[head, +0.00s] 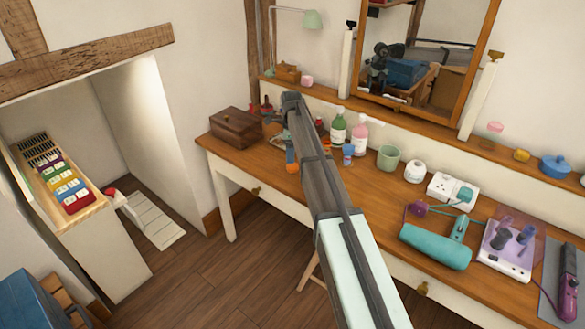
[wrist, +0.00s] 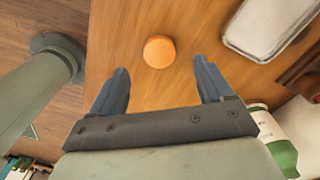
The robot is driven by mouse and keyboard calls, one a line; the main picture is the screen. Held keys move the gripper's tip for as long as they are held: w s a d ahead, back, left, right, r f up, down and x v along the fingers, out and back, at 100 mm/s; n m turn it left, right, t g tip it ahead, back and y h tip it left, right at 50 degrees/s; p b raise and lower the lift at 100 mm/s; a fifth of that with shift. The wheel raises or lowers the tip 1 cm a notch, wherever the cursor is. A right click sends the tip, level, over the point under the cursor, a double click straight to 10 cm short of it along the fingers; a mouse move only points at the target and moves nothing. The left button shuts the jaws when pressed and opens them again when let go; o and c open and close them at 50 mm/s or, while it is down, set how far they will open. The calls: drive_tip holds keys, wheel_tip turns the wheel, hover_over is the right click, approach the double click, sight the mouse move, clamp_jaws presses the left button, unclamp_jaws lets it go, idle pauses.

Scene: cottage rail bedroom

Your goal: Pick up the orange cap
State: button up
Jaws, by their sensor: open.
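The orange cap (wrist: 159,51) is a small round disc on the brown wooden table top (wrist: 190,32) in the wrist view. My gripper (wrist: 160,72) is open, with its two blue-grey fingers apart and nothing between them. The cap shows beyond the fingertips, roughly midway between them, a little nearer the top of the picture. I cannot tell how high the fingers are above the table.
A metal tray (wrist: 268,25) lies right of the cap. A green bottle (head: 338,128) and a pink bottle (head: 359,137) stand right of my arm, with a green mug (head: 388,159) beyond. A wooden box (head: 238,127) sits at the table's left end. Bare wood surrounds the cap.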

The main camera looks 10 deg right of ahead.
sight(292, 166)
drive_tip(key=shift+s+d+f, duration=0.1)
drive_tip(key=shift+f, duration=1.45)
drive_tip(key=shift+s+d+f, duration=0.1)
drive_tip(key=shift+f, duration=1.45)
drive_tip(key=shift+c, duration=0.3)
drive_tip(key=c, duration=1)
